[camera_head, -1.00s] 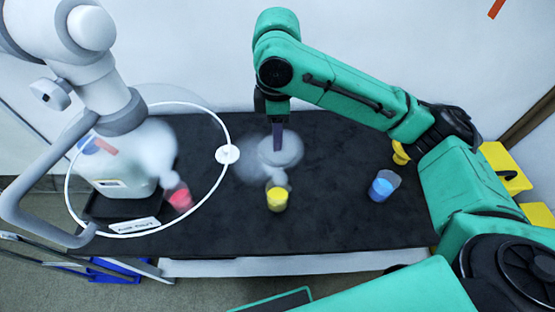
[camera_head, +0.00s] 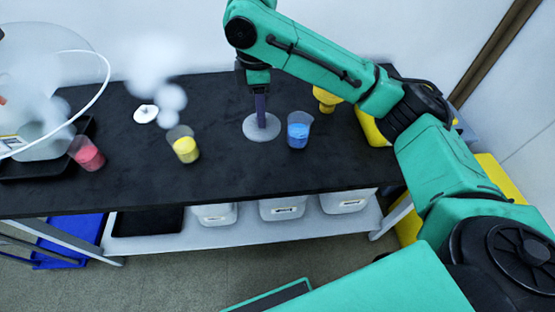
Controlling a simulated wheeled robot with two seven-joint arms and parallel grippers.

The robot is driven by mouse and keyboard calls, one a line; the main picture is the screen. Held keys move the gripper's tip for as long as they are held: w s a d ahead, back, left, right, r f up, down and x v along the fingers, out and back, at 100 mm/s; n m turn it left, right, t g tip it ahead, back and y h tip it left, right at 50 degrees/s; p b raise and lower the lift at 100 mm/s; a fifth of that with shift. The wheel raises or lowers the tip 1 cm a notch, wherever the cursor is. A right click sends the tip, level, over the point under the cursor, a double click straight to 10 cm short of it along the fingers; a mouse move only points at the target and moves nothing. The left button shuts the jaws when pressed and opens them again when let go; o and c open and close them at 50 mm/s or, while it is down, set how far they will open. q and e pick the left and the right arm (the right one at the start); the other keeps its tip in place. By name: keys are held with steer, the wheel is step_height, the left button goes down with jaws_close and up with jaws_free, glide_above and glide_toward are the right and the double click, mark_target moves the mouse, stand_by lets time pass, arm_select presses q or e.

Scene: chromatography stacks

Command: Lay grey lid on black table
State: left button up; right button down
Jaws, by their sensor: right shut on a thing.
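The grey lid (camera_head: 251,134) is a flat round disc at the middle of the black table (camera_head: 240,172), left of the blue-filled beaker (camera_head: 298,130). My right gripper (camera_head: 261,112) points down from above and is shut on the lid's middle. The lid looks level and very close to the tabletop; I cannot tell if it touches. My left gripper is out of view.
A yellow-filled beaker (camera_head: 185,146), a pink-filled beaker (camera_head: 86,153) and a small white disc (camera_head: 146,114) are on the left. A yellow container (camera_head: 326,99) stands behind the blue beaker. White bins (camera_head: 282,208) sit below. The front middle tabletop is clear.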

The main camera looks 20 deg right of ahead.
step_height(320, 180, down, 17)
steer(key=shift+d+r, duration=0.1)
steer(key=shift+r, duration=0.1)
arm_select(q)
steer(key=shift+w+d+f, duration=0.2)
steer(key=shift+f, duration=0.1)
arm_select(e)
steer(key=c, duration=0.6)
jaws_free()
steer(key=shift+c, duration=0.2)
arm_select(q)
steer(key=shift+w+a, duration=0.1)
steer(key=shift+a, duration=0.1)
arm_select(e)
step_height(320, 180, up, 12)
steer(key=shift+r, duration=0.1)
